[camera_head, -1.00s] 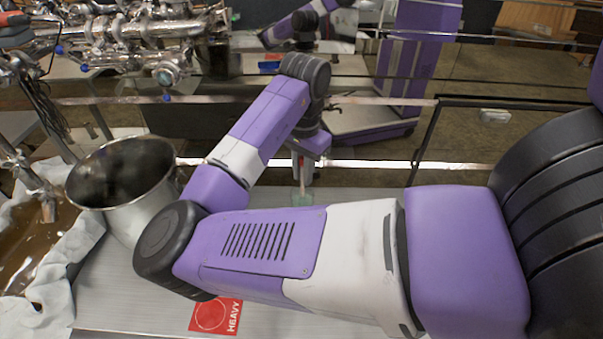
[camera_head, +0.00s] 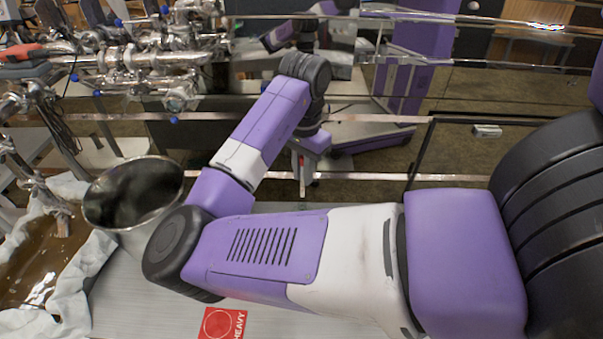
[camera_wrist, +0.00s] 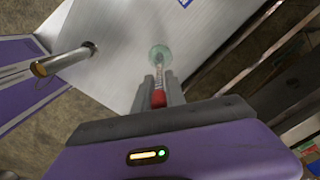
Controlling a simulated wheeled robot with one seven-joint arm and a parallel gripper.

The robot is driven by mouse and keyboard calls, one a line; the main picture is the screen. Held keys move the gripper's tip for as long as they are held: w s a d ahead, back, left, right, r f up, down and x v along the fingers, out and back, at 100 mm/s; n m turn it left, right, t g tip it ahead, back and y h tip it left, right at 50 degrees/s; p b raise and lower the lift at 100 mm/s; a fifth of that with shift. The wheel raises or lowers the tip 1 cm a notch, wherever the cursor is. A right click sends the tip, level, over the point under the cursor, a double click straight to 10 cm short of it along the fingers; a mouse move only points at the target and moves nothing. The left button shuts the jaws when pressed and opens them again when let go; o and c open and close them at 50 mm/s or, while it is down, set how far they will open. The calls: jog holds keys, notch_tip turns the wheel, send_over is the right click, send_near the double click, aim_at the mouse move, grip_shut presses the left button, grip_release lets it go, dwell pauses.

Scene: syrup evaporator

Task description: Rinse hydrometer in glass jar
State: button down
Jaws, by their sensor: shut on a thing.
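My gripper (camera_wrist: 160,90) is shut on the hydrometer (camera_wrist: 158,74), a thin clear stem with a red part between the fingers. In the wrist view the stem points away from the fingers towards a round greenish glass jar (camera_wrist: 161,52). The stem's far end overlaps the jar in the picture; I cannot tell whether it is inside or above it. In the head view my gripper (camera_head: 303,172) points down beyond my arm, with a little red at the fingers. The jar is not visible there.
A steel pot (camera_head: 135,195) stands left of my arm, beside a pan of brown liquid (camera_head: 35,265) edged with white cloth. A red HEAVY label (camera_head: 222,323) lies on the pale metal tabletop (camera_head: 130,300). A metal tube (camera_wrist: 62,60) shows in the wrist view.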

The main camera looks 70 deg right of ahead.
jog(key=shift+r+p, duration=2.05)
jog(key=shift+r, duration=0.5)
